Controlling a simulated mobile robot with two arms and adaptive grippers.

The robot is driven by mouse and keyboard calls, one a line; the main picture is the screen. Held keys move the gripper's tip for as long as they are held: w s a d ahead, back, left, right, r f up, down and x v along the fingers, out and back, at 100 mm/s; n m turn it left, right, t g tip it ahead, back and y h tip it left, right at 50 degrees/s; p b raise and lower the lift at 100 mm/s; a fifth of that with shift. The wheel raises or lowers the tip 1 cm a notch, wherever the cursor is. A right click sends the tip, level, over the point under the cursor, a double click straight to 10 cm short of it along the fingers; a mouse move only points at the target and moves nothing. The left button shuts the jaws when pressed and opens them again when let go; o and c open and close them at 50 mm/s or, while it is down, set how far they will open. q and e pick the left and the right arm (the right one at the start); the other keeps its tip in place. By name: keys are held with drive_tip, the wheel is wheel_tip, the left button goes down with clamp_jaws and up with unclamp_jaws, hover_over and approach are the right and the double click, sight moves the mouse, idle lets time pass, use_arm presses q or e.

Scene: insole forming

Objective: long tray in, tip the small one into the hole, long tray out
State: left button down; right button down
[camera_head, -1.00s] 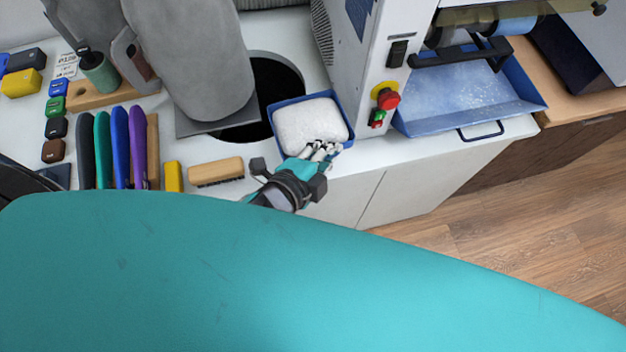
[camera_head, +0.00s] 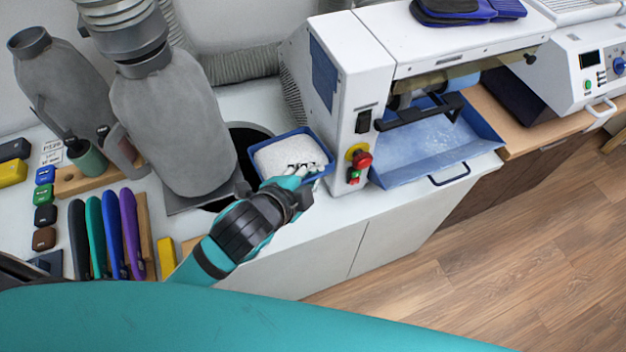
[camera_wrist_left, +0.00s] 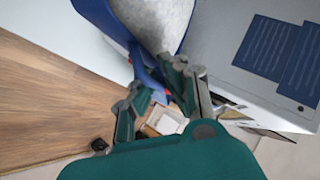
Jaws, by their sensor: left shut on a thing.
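The small tray (camera_head: 325,156) is blue and heaped with white powder. My left gripper (camera_head: 301,172) is shut on its near side and holds it roughly level, beside the right edge of the hole. The tray's blue wall also shows in the left wrist view (camera_wrist_left: 103,17), with the gripper (camera_wrist_left: 160,88) at its edge. The round dark hole (camera_head: 246,137) in the white counter is partly hidden by the tray and a grey bag. The long blue tray (camera_head: 405,172) lies under the machine, dusted white, its handle (camera_head: 449,175) facing front. My right gripper is out of view.
The white machine (camera_head: 345,60) with its red stop button (camera_head: 362,160) stands close right of the small tray. A large grey bag (camera_head: 175,130) stands left of the hole. Coloured insoles (camera_head: 112,235) stand at the left. Wood floor is clear in front.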

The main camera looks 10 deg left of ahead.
use_arm(q)
drive_tip(key=shift+n+g+h, duration=0.3)
drive_tip(key=shift+n+g, duration=0.2)
drive_tip(key=shift+g, duration=0.2)
drive_tip(key=w+a+r+p, duration=0.1)
drive_tip(key=r, duration=0.1)
drive_tip(key=w+a+r+p, duration=0.1)
drive_tip(key=w+p, duration=0.1)
drive_tip(key=shift+r+p, duration=0.3)
drive_tip(key=shift+r, duration=0.05)
drive_tip(key=w+a+r+n+g+h+p, duration=0.2)
drive_tip(key=w+a+r+n+g+h, duration=0.1)
drive_tip(key=w+a+r+g, duration=0.1)
drive_tip(key=shift+w+a+r+g+h, duration=0.35)
drive_tip(key=shift+w+a+r, duration=0.25)
drive_tip(key=shift+w+r, duration=0.7)
drive_tip(key=shift+s+r, duration=0.15)
drive_tip(key=shift+s, duration=0.05)
